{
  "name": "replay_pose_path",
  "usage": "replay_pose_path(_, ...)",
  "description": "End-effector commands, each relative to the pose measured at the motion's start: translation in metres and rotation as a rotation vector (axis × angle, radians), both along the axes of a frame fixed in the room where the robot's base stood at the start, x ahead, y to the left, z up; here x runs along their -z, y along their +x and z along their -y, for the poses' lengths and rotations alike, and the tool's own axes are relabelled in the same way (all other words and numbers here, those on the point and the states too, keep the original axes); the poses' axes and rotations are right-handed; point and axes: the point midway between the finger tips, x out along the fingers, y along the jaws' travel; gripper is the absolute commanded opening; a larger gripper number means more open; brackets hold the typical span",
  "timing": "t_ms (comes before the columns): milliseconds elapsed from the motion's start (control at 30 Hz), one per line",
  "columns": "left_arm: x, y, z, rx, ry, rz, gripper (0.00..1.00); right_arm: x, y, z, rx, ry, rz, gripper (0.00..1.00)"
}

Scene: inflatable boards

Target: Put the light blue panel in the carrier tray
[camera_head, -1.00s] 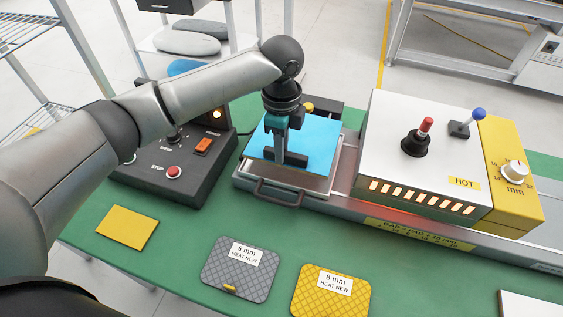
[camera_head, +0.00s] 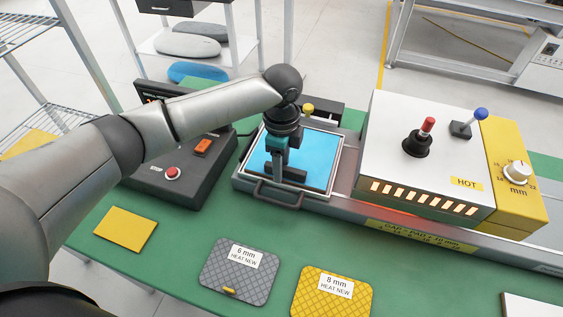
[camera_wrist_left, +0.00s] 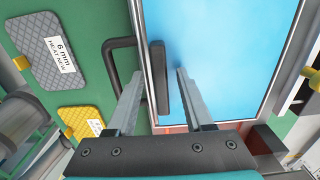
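The light blue panel (camera_head: 316,160) lies flat within the metal rim of the carrier tray (camera_head: 340,168). A dark grip bar (camera_head: 292,175) stands on the panel; it also shows in the left wrist view (camera_wrist_left: 158,80). My left gripper (camera_head: 275,177) is low over the panel at this bar. In the left wrist view, its fingers (camera_wrist_left: 159,76) are apart on either side of the bar, with gaps visible. The tray's own dark loop handle (camera_head: 276,198) is at its front edge. Part of the panel is hidden behind my gripper. My right gripper is not in view.
A heater box (camera_head: 425,150) with glowing slots stands right of the tray on a metal rail. A black control box (camera_head: 190,170) is to the left. A grey 6 mm pad (camera_head: 237,275), a yellow 8 mm pad (camera_head: 325,297) and a yellow plate (camera_head: 125,229) lie on the green table.

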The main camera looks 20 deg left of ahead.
Motion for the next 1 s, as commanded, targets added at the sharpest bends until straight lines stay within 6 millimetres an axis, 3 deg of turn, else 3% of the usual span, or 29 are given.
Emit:
replay_pose_path(333,-0.010,0.001,0.000,-0.001,-0.001,0.003,0.52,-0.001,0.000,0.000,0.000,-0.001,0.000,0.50)
replay_pose_path(800,-0.103,0.001,0.000,0.001,-0.001,0.003,0.52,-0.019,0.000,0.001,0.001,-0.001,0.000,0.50)
replay_pose_path(1000,-0.121,0.000,0.000,-0.001,-0.001,0.000,0.52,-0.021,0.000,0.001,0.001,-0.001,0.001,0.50)
